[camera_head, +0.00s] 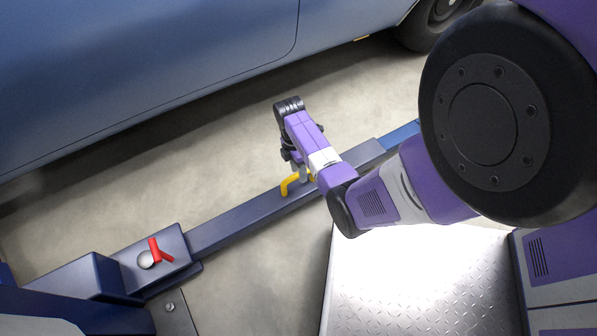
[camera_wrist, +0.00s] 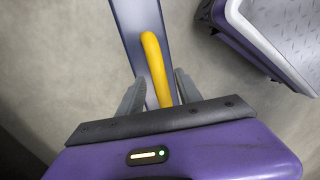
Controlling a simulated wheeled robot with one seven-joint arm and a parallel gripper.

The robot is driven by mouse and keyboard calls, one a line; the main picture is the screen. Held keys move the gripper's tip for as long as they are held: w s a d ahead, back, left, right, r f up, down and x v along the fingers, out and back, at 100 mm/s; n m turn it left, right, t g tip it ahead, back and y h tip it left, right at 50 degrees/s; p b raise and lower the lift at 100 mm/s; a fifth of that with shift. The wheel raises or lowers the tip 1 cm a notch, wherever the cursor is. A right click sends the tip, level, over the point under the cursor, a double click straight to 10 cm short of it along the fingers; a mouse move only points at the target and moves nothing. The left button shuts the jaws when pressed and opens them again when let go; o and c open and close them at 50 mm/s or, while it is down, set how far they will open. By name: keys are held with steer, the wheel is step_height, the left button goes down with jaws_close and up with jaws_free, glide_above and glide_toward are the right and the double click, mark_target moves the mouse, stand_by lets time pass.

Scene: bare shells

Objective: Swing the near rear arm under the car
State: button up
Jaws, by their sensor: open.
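The lift arm (camera_head: 240,220) is a long dark blue bar running from the lower left to the upper right of the head view, alongside the car and clear of its side. A bent yellow handle (camera_head: 287,185) stands on it. My gripper (camera_head: 302,178) is at the handle, pointing down. In the wrist view the handle (camera_wrist: 154,62) runs between the two grey fingers, which are open with a gap on each side. The lift arm (camera_wrist: 130,20) shows behind it. The blue car (camera_head: 150,75) fills the upper left; its underside is dark.
A red lever (camera_head: 158,250) sits on the arm's pivot block (camera_head: 183,262) at the lower left. My tread-plate base covers the lower middle right. A car wheel (camera_head: 437,20) is at the top right. Bare floor lies between the arm and the car.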

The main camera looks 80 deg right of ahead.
steer(key=shift+c, duration=0.3)
jaws_close()
stand_by(1.2)
